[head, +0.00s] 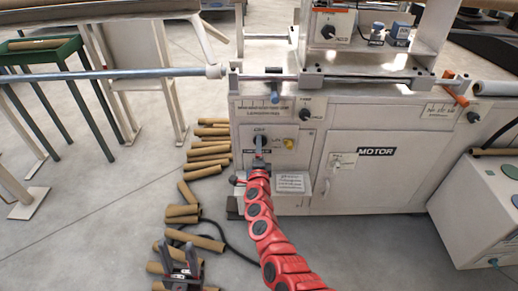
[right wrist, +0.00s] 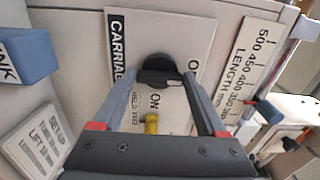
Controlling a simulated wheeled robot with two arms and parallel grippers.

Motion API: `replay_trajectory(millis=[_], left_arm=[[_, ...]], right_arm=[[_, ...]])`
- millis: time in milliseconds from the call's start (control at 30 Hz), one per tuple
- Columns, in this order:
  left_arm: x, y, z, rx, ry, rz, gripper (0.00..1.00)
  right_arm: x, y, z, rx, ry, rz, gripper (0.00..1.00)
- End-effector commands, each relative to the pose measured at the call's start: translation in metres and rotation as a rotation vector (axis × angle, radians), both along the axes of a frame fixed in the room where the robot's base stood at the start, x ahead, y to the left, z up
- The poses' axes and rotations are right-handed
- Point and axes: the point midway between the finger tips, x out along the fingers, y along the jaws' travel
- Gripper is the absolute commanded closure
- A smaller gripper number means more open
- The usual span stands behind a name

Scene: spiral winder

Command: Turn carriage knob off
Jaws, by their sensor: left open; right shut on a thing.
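The carriage knob (right wrist: 158,70) is black and round with a raised bar. It sits on a white panel (right wrist: 200,28) of the winder, beside the lettering "CARRIAG" and "ON"; another label is partly hidden by a finger. My right gripper (right wrist: 160,82) has a finger at each end of the bar and is shut on the knob. In the head view my right gripper (head: 260,153) is at the panel's left part, below an "OFF" label, and hides most of the knob. My left gripper (head: 182,262) is open and empty, low at the left above the floor.
A yellow knob (right wrist: 152,122) is close to the carriage knob; it also shows in the head view (head: 289,142). Brown tubes (head: 205,160) lie on the floor left of the cabinet (head: 400,170).

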Motion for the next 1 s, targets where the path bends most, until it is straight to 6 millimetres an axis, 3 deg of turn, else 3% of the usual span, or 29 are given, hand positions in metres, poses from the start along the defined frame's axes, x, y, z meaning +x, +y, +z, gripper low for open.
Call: replay_trajectory(millis=[200,233,367,733,1000], left_arm=[[0.000,0.000,0.000,0.000,0.000,0.000,0.50],[0.000,0.000,0.000,0.000,0.000,0.000,0.50],[0.000,0.000,0.000,0.000,0.000,0.000,0.50],[0.000,0.000,0.002,0.000,0.000,0.000,0.50],[0.000,0.000,0.012,0.000,0.000,0.000,0.50]], right_arm=[[0.000,0.001,-0.001,-0.003,0.001,0.002,0.81],[0.000,0.001,-0.001,-0.003,0.001,0.002,0.21],[0.000,0.000,-0.001,-0.002,0.001,0.001,0.00],[-0.006,0.001,-0.001,0.002,0.003,0.002,0.00],[-0.042,0.001,-0.001,0.003,0.002,-0.001,0.00]])
